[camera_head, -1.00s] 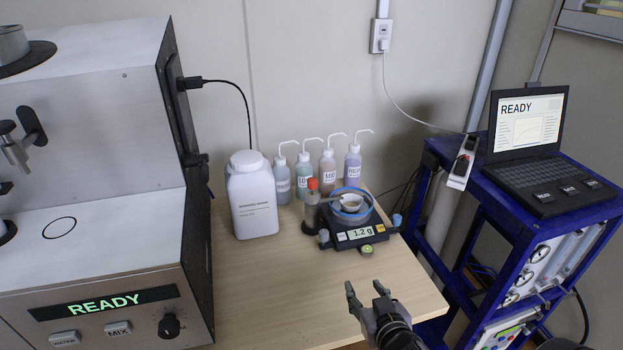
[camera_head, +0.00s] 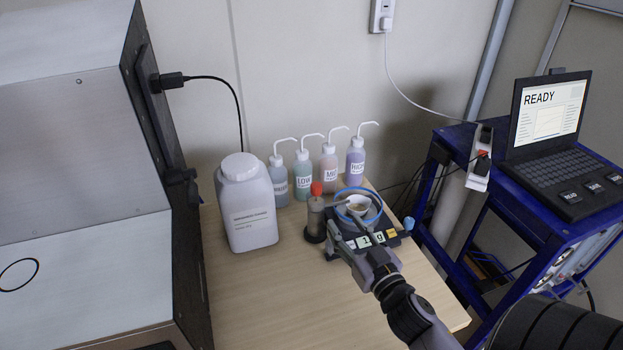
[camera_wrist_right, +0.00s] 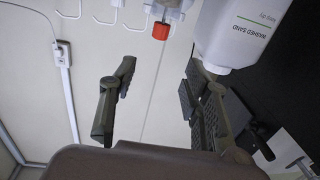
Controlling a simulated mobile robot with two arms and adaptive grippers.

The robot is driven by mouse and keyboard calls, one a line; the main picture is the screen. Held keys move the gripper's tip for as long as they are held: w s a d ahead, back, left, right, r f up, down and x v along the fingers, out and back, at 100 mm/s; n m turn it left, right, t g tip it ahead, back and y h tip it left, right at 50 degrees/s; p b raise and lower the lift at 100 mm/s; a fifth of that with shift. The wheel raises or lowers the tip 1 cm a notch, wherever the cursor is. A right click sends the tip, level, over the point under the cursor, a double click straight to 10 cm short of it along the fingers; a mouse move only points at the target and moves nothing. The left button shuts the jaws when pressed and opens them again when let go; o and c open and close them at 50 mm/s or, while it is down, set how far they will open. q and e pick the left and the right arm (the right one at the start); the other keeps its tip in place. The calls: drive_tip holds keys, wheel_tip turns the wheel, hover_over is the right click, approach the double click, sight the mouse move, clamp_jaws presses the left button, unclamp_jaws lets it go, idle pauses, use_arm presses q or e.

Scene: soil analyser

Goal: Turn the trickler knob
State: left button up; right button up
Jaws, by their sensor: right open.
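A small dark upright tube with a red cap (camera_head: 316,206) stands just left of the balance (camera_head: 390,240); it looks like the trickler, but I cannot make out its knob clearly. The red cap also shows in the right wrist view (camera_wrist_right: 161,31), beyond the gap between my fingers. A white cup (camera_head: 357,205) sits on the balance inside a blue ring. My right gripper (camera_head: 346,231) is open and empty at the balance's front left, covering part of its display. Its two fingers stand apart in the wrist view (camera_wrist_right: 160,78). My left gripper is out of view.
A large white jug (camera_head: 247,205) stands left of the tube. Several wash bottles (camera_head: 303,175) line the wall behind. The analyser (camera_head: 90,150) fills the left. A blue cart (camera_head: 480,205) with a laptop (camera_head: 545,130) is at right. The table front (camera_head: 280,300) is bare.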

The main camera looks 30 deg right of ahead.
sight(319, 189)
drive_tip(key=w, duration=0.5)
drive_tip(key=w+d+p, duration=0.1)
drive_tip(key=w, duration=0.4)
drive_tip(key=w+d+p, duration=0.1)
drive_tip(key=w, duration=0.4)
drive_tip(key=shift+w+d+r, duration=0.1)
drive_tip(key=shift+w, duration=0.45)
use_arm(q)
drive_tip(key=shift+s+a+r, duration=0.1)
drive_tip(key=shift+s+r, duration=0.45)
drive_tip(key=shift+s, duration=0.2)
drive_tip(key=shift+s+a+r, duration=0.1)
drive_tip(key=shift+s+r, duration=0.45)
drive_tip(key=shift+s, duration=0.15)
use_arm(e)
clamp_jaws()
